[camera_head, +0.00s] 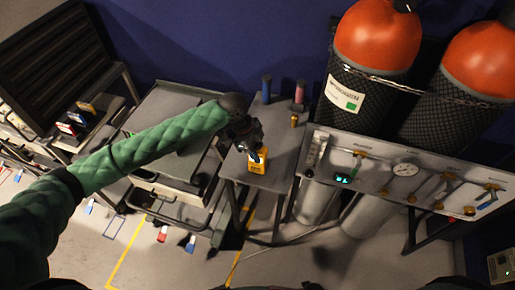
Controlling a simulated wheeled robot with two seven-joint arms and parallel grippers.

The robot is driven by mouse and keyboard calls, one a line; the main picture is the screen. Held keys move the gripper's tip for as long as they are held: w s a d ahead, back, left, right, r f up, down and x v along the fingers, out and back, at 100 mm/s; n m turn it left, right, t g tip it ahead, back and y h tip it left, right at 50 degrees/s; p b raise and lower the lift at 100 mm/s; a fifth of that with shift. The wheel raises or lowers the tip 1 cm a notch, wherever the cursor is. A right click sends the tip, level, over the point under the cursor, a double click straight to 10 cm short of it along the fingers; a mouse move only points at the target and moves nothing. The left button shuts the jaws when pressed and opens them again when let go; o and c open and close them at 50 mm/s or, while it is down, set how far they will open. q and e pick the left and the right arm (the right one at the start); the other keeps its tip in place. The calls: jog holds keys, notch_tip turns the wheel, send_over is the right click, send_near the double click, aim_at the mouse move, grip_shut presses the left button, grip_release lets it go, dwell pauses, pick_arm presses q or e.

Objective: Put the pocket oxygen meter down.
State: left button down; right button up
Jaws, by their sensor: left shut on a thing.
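The pocket oxygen meter (257,167) is a small yellow-orange box with a pale front. My left gripper (256,154) is dark and comes down over it from above, shut on its upper part. The meter is over the near part of a small grey side table (273,146). I cannot tell whether its base touches the tabletop. The gripper hides the top of the meter. My right gripper is not in view.
A blue cylinder (266,88), a reddish cylinder (299,92) and a small yellow item (294,120) stand farther back on the table. The gauge panel (385,172) and orange-topped tanks (378,36) stand right. A grey cart (166,103) stands left.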

pick_arm(q)
jog(key=c, duration=0.9)
grip_release()
jog(key=shift+f, duration=0.1)
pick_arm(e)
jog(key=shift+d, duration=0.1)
pick_arm(q)
jog(key=shift+r, duration=0.2)
jog(key=shift+b+v, duration=1.8)
jog(key=shift+v, duration=4.15)
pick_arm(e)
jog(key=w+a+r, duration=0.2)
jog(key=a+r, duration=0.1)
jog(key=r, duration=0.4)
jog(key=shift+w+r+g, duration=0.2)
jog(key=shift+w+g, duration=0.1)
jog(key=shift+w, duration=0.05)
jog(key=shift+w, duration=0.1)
